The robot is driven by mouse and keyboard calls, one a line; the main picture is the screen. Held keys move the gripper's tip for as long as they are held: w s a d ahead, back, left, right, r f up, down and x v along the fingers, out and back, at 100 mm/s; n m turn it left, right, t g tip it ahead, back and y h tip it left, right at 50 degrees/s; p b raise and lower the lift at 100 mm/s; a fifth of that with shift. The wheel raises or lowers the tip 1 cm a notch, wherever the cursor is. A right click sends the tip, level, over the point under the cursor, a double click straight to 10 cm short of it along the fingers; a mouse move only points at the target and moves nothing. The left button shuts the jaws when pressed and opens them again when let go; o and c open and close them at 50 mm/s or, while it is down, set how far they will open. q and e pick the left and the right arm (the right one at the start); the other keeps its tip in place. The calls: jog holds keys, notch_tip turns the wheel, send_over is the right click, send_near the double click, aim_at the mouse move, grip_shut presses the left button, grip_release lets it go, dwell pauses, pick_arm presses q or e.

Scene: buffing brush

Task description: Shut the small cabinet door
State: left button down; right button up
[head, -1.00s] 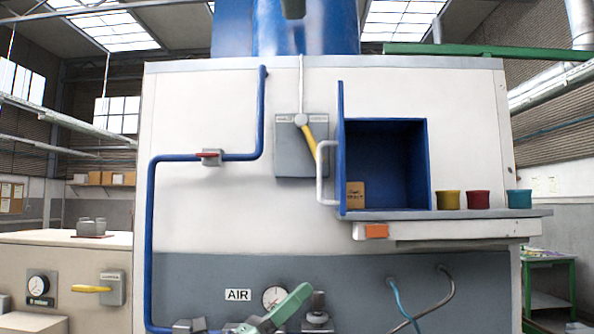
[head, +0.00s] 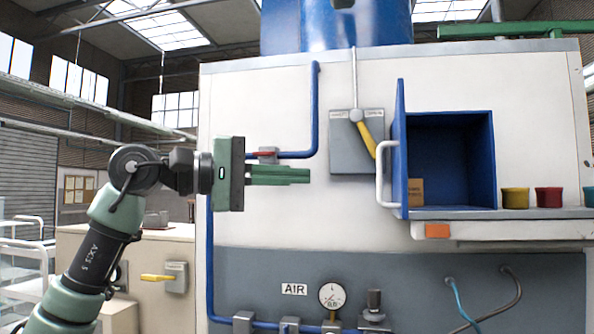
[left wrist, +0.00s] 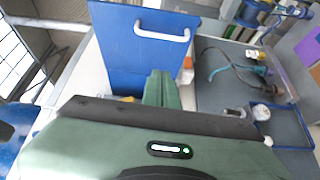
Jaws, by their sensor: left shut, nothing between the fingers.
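The small blue cabinet (head: 452,160) stands on a shelf at the right in the head view. Its door (head: 400,150) stands open toward me, seen nearly edge-on, with a white handle (head: 383,175) on its left side. A brown box (head: 416,192) is inside the cabinet by the door. My left gripper (head: 308,176) is shut and empty, left of the door and apart from it in the picture. In the left wrist view the blue door (left wrist: 135,60) and its white handle (left wrist: 163,33) lie beyond the shut fingers (left wrist: 162,75). My right gripper is not in view.
A grey switch box with a yellow lever (head: 366,140) is on the white panel left of the door. A yellow pot (head: 515,198) and a red pot (head: 548,197) stand on the shelf (head: 500,213) right of the cabinet. A blue pipe (head: 313,110) runs behind my gripper.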

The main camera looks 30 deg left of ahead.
pick_arm(q)
jog(key=w+d+p, duration=0.4)
jog(key=d, duration=0.5)
jog(key=shift+w, duration=0.35)
jog(key=shift+w, duration=0.1)
jog(key=shift+d, duration=0.2)
